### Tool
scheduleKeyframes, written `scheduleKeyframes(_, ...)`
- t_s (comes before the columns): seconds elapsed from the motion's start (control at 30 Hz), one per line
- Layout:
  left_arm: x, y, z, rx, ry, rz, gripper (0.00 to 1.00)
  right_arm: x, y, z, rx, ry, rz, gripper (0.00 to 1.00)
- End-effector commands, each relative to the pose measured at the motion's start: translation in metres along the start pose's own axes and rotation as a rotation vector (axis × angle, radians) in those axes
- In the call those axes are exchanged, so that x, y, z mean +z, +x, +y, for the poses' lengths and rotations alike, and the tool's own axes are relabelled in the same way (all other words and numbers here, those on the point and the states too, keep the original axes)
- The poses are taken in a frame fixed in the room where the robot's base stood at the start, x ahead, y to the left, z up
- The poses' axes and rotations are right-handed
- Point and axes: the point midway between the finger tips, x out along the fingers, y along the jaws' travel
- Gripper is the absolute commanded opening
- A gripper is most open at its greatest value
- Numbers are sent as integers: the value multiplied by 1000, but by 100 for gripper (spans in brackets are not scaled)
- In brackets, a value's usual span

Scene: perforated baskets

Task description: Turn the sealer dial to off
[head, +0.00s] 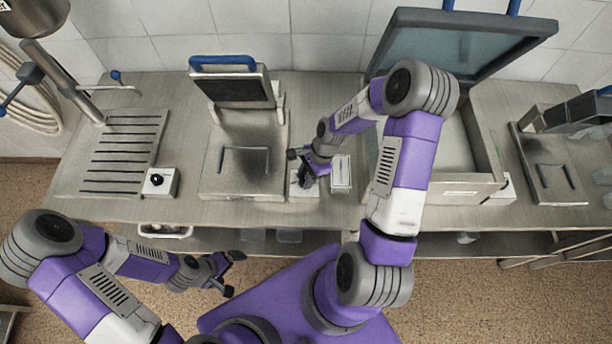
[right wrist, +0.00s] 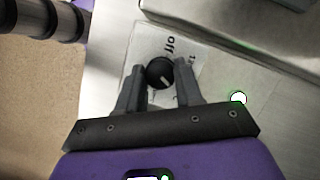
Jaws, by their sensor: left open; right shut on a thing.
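The dial (right wrist: 159,73) is a round black knob with a short pale mark, on a light panel (right wrist: 150,45). The word "off" is printed beside it in the right wrist view. My right gripper (right wrist: 160,84) has its two fingers on either side of the dial and is shut on it. In the head view the right gripper (head: 304,168) covers the dial, above a white panel (head: 303,191) at the counter's front. Which way the dial's mark points is hard to tell. My left gripper (head: 230,273) is open and empty, in front of the counter.
A lidded machine (head: 232,160) stands left of the right gripper. A large machine with a raised lid (head: 463,192) stands to the right. Another black knob on a white box (head: 160,182) sits further left. A small white-lit spot (right wrist: 238,97) shows beside the right gripper.

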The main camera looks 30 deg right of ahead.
Motion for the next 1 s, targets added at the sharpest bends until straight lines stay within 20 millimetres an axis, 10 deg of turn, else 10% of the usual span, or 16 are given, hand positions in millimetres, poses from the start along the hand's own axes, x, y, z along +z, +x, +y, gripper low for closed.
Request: scheduleKeyframes(1.0, -1, 16, -6, 0, 0, 0, 99, 2, 1, -6, 327, -794, 2, 5)
